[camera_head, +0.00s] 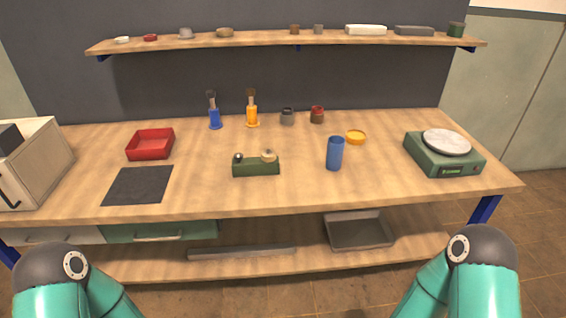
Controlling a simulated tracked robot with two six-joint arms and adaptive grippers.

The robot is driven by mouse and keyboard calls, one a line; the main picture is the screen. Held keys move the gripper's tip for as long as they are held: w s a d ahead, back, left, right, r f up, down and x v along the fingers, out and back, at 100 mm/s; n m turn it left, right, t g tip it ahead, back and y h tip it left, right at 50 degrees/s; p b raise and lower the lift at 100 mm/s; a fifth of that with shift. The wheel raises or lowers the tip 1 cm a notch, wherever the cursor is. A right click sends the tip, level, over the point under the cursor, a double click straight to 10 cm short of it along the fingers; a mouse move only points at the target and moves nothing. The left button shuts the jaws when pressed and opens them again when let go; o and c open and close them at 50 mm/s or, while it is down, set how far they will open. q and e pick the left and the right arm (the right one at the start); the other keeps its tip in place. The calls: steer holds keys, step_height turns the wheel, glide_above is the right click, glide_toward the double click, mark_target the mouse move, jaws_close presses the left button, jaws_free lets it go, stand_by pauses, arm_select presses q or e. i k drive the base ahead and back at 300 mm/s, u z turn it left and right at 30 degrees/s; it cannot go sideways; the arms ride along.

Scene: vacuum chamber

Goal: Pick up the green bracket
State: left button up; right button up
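A low dark green block-like piece (256,168) sits on the middle of the wooden table. It has a pale round part at its upper right and a small dark and light part at its left end, and looks like a tape dispenser. I see no other green thing that clearly looks like a bracket. Only teal and grey links of my left and right arms show, at the bottom corners in front of the table. Both grippers are out of the picture, and nothing of mine touches the green piece.
On the table (300,195) stand a red tray (150,144), a dark mat (138,186), a blue cup (335,153), a yellow lid (356,137), a green scale (444,154), and blue and orange bottles (252,112). A wooden box (38,160) is at left. A shelf (270,40) hangs behind.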

mark_target(252, 166)
steer(key=u, duration=0.15)
steer(key=i, duration=0.9)
steer(key=z, duration=0.05)
